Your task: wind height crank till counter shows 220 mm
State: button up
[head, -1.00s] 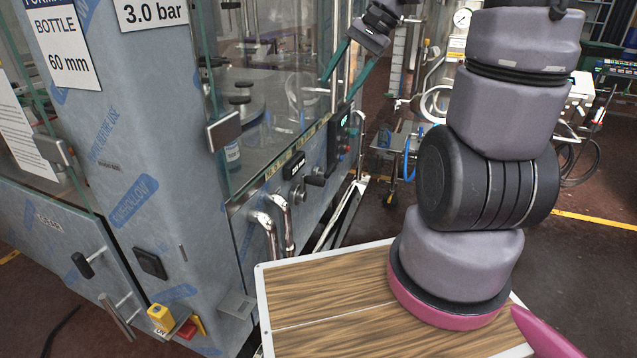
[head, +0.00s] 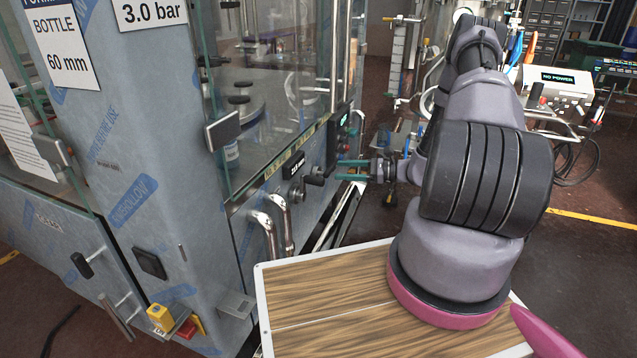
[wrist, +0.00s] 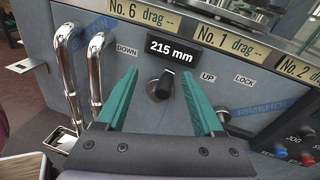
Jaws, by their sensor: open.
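The counter (wrist: 172,51) on the machine's front panel reads 215 mm in the wrist view; it also shows in the head view (head: 293,165). Below it is the height crank (wrist: 154,91), with a dark handle pointing up and right, between the DOWN and UP labels. In the head view the crank handle (head: 315,178) sticks out from the panel. My gripper (head: 339,170) is open, its teal fingers pointing at the panel just short of the handle. In the wrist view the crank appears between the fingertips (wrist: 159,74), with nothing gripped.
Two bent chrome pipes (wrist: 97,75) stand left of the crank. A LOCK label (wrist: 244,79) and a dark lever (wrist: 223,116) lie to its right. Glass doors (head: 265,100) rise above the panel. My wooden deck (head: 330,295) sits in front, with floor to the right.

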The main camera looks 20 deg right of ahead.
aim_at(319, 182)
notch_tip(319, 182, down, 7)
jog(key=d+m+t, duration=0.2)
jog(key=m+t, duration=0.1)
jog(key=m, duration=0.1)
jog(key=shift+h, duration=0.4)
jog(key=x, duration=1.1)
jog(key=shift+s+a+r, duration=0.1)
jog(key=shift+s+r, duration=0.05)
grip_shut()
dwell(0.3)
